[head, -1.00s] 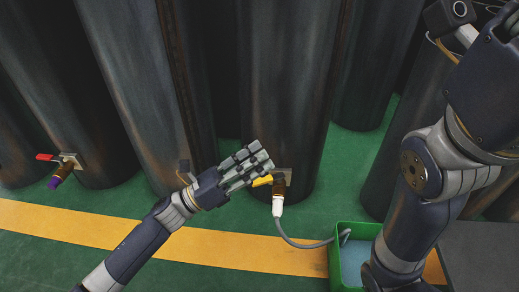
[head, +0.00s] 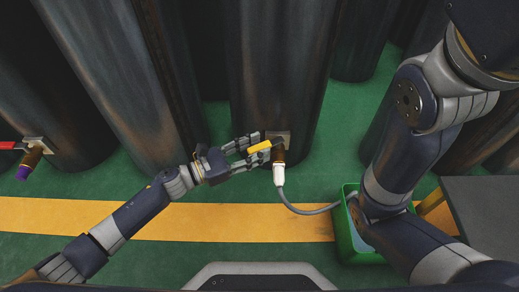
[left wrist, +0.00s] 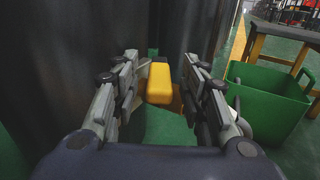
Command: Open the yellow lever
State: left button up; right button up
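The yellow lever (head: 259,147) sits on a brass valve (head: 279,156) at the foot of a dark cylinder. A white hose connector (head: 279,176) hangs below the valve. My left gripper (head: 256,148) reaches in from the left, with one finger on each side of the lever. In the left wrist view the lever (left wrist: 160,84) lies between the two spread fingertips, with a gap visible on both sides. The left gripper is open. My right arm shows at the right of the head view, but its gripper is out of view.
A green bin (head: 348,235) stands to the right, with the grey hose (head: 310,211) running into it. Another valve with a red lever (head: 10,146) is at the far left. Tall dark cylinders (head: 277,70) stand behind. The green floor with its yellow stripe is clear in front.

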pick_arm(q)
jog(key=shift+w+d, duration=0.35)
jog(key=shift+d, duration=0.3)
grip_shut()
